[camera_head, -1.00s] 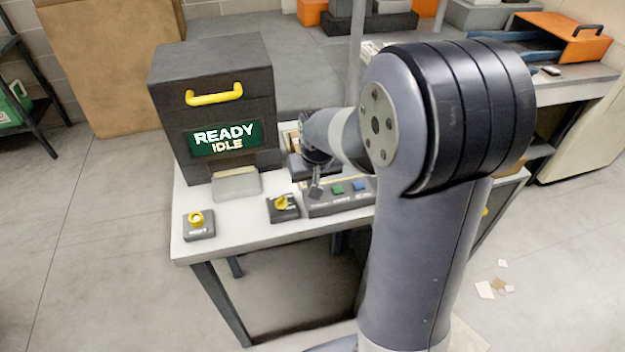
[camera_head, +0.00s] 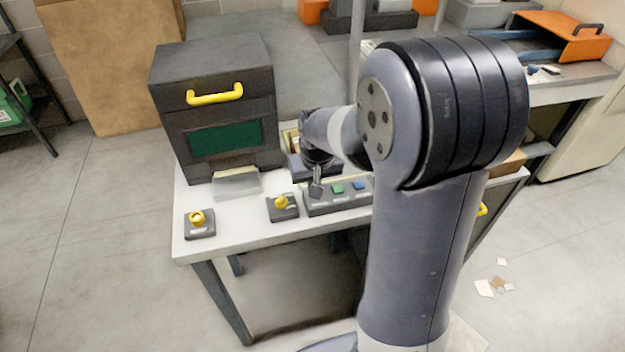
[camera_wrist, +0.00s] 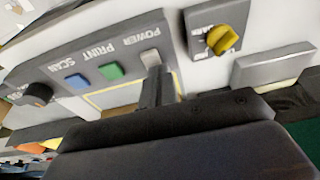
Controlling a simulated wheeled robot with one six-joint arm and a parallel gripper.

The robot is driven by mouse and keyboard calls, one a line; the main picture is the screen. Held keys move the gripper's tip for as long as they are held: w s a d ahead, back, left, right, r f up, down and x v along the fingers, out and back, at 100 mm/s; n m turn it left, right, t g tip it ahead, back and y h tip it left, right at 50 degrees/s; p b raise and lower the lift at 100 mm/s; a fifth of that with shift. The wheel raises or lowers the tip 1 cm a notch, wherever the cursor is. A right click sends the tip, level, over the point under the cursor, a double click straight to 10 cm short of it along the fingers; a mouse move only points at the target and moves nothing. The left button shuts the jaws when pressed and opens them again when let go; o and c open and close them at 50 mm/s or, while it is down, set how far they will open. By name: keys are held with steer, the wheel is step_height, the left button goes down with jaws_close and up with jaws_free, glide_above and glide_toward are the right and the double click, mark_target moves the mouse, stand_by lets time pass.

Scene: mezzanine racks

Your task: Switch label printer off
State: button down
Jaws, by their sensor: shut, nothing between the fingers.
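The label printer (camera_head: 210,65) is a dark box with a yellow handle, standing on the white bench. Its green screen (camera_head: 226,140) is blank. The control panel (camera_head: 345,206) in front has a green PRINT button (camera_wrist: 111,71), a blue SCAN button (camera_wrist: 77,80) and a pale POWER button (camera_wrist: 150,57). My gripper (camera_head: 316,190) is shut and empty, pointing down at the panel's left end. In the wrist view its fingertips (camera_wrist: 154,74) are at the POWER button, partly covering it. I cannot tell whether they touch it.
A yellow rotary knob (camera_head: 283,203) sits just left of the panel, and a box with a yellow button (camera_head: 198,222) is at the bench's left corner. A dark knob (camera_wrist: 38,94) is at the panel's other end. A orange case (camera_head: 565,38) lies on the back-right bench.

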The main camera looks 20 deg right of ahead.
steer(key=shift+s, duration=0.45)
steer(key=shift+r, duration=0.1)
steer(key=shift+r, duration=0.25)
steer(key=p+v, duration=0.3)
steer(key=shift+w+r, duration=0.15)
steer(key=shift+r, duration=0.15)
steer(key=s+v, duration=0.2)
steer(key=v, duration=0.7)
steer(key=shift+s, duration=0.1)
